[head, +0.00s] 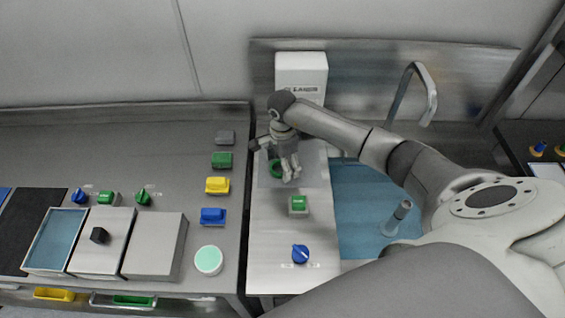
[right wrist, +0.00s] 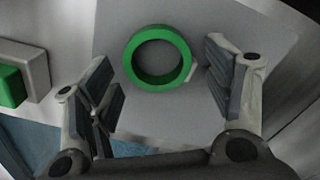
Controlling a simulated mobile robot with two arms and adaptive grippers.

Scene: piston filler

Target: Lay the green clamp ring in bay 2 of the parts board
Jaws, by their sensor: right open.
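The green clamp ring (right wrist: 160,80) lies flat on a grey square plate (right wrist: 115,40) in the right wrist view. In the head view the ring (head: 275,169) is partly hidden by my right gripper (head: 290,176). That gripper (right wrist: 165,95) is open, pointing down, with its fingers on either side of the ring's near side and nothing held. A small pale tab sticks out from the ring's right side. I cannot make out a parts board with numbered bays for certain. My left gripper is not in view.
A white machine housing (head: 301,72) stands behind the plate. A green button (head: 299,204) and blue knob (head: 300,253) sit in front. The left bench holds coloured blocks (head: 217,185), a blue-lined tray (head: 51,266), steel boxes (head: 154,248) and a round green-topped tub (head: 208,260).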

